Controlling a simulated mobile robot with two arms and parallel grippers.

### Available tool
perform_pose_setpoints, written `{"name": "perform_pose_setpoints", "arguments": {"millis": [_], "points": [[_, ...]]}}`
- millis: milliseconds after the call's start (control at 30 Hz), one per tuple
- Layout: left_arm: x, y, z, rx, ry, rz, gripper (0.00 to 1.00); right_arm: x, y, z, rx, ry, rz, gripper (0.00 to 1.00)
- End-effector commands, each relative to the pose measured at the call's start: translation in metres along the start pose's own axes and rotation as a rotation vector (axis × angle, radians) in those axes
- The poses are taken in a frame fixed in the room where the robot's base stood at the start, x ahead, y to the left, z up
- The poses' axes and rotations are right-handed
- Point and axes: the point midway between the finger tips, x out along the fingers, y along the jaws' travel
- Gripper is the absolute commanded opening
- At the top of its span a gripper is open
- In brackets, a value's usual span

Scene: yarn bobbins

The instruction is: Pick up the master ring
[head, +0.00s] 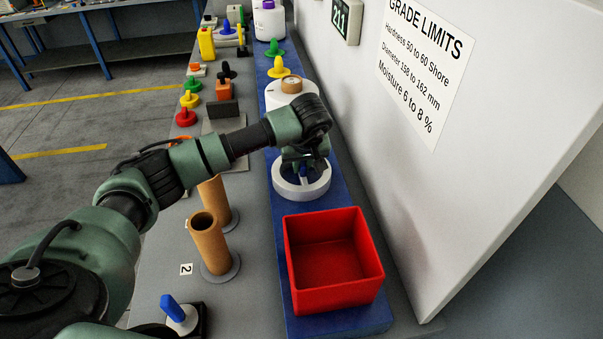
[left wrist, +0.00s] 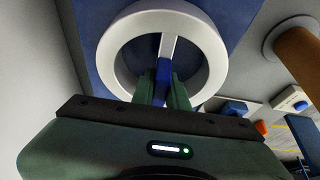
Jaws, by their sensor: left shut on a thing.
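The master ring (head: 300,194) is a white ring with a crossbar and a blue grip in its middle. It is over the blue strip, between the red bin and a white bobbin; I cannot tell whether it touches the strip. In the left wrist view the ring (left wrist: 110,52) shows nearly whole, with its near edge behind my gripper. My left gripper (head: 304,166) points down into the ring and is shut on the blue grip (left wrist: 163,72). My right gripper is not in view.
An open, empty red bin (head: 333,288) stands just in front of the ring. Brown cardboard tubes (head: 212,245) stand upright to the left. A white bobbin (head: 280,95) is behind my arm. A white panel (head: 470,150) rises along the right.

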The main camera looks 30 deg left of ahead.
Motion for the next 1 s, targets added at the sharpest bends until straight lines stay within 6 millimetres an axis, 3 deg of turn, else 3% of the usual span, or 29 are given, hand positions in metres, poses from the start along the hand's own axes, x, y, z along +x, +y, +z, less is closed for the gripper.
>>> {"name": "perform_pose_setpoints", "arguments": {"millis": [667, 867, 1000], "points": [[-0.008, 0.001, -0.005, -0.002, 0.005, 0.004, 0.00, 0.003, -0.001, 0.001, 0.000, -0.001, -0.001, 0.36], [-0.031, 0.001, -0.015, -0.003, 0.007, 0.006, 0.00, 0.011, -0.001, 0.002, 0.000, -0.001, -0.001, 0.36], [-0.064, 0.002, -0.029, -0.004, 0.010, 0.009, 0.00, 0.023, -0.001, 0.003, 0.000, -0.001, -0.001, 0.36]]}}
